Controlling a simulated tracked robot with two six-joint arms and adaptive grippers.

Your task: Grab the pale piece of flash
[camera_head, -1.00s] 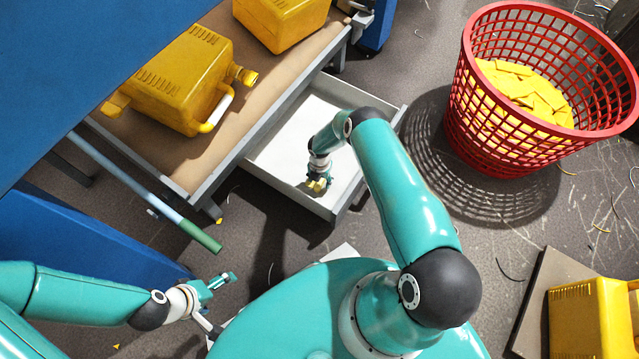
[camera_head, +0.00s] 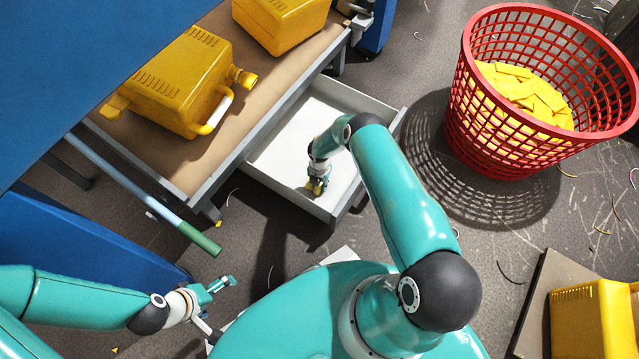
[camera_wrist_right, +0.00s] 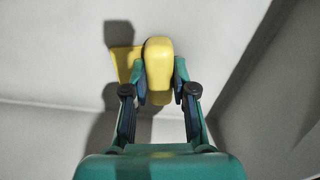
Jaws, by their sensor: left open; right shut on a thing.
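My right gripper (camera_head: 317,187) is down inside a white-floored tray (camera_head: 350,101) near its front corner. In the right wrist view its fingers (camera_wrist_right: 160,82) are shut on a rounded yellow piece (camera_wrist_right: 158,66), one finger on each side. My left gripper (camera_head: 222,286) is open and empty, above the floor at the lower left.
A red basket (camera_head: 478,120) with yellow scraps stands at the right. Yellow jerry cans (camera_head: 175,85) (camera_head: 280,20) rest on the brown-topped bench (camera_head: 240,130), and another (camera_head: 590,315) is at lower right. A green-ended bar (camera_head: 200,238) juts out near the tray. Dark floor lies between tray and basket.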

